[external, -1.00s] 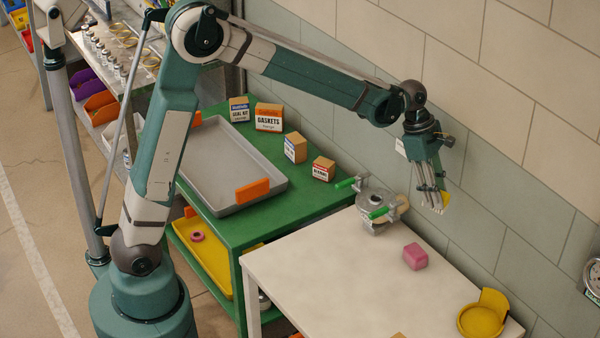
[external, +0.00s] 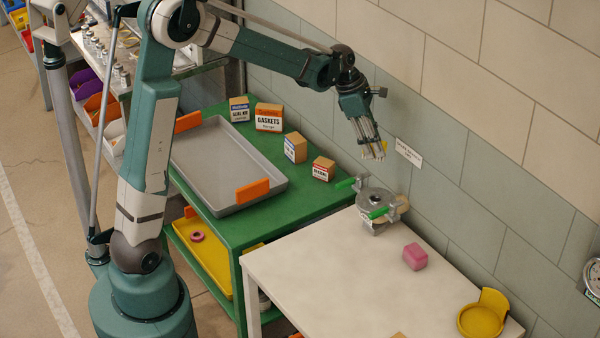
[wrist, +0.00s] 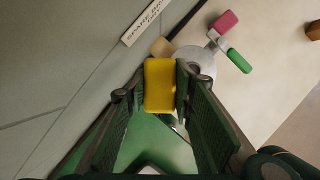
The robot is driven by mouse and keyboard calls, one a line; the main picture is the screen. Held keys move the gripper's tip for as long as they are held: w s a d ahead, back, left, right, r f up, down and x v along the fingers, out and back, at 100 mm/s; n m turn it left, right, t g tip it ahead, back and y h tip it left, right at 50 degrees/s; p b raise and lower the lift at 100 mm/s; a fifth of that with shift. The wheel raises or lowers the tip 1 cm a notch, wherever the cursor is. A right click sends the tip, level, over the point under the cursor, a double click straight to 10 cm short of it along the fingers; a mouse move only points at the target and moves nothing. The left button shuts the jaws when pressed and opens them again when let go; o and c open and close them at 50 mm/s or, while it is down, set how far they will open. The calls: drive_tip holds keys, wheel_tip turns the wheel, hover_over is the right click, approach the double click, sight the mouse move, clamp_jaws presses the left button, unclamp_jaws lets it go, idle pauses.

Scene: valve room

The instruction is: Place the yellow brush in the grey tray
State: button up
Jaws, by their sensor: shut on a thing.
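The yellow brush shows in the wrist view as a yellow block (wrist: 159,84) between my two fingers. My gripper (wrist: 160,88) is shut on it. In the external view my gripper (external: 373,152) is in the air near the wall, above the back right of the green cart. Only a small bit of yellow shows at its fingertips there. The grey tray (external: 215,150) lies on the green cart top, to the left of my gripper, with orange handles at its ends. It looks empty.
Small boxes, among them a gaskets box (external: 269,117) and a red-labelled box (external: 323,169), stand on the green cart (external: 290,205) beside the tray. A grey valve with green handles (external: 375,208), a pink block (external: 415,257) and a yellow dish (external: 482,315) are on the white table (external: 330,275).

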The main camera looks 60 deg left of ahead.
drive_tip(key=s+a+n+t+y, duration=0.1)
drive_tip(key=s+a+n, duration=0.3)
drive_tip(key=a, duration=1)
drive_tip(key=s+a+n+y, duration=0.1)
drive_tip(key=s+a, duration=0.6)
drive_tip(key=a, duration=0.6)
drive_tip(key=s+a+n+y, duration=0.1)
drive_tip(key=s+a+n, duration=0.4)
drive_tip(key=s+a, duration=1.4)
wheel_tip(320, 180, down, 11)
drive_tip(key=shift+w+a+f+t+p, duration=0.15)
drive_tip(key=shift+w+a+t+p, duration=0.15)
drive_tip(key=shift+w+a, duration=0.15)
drive_tip(key=b, duration=0.2)
approach(223, 165)
drive_tip(key=shift+w+d+f, duration=0.1)
drive_tip(key=shift+w+f, duration=0.05)
drive_tip(key=shift+w, duration=0.3)
drive_tip(key=shift+w+d+f, duration=0.1)
drive_tip(key=shift+w+f, duration=0.1)
drive_tip(key=shift+w, duration=0.2)
drive_tip(key=shift+f, duration=1.9)
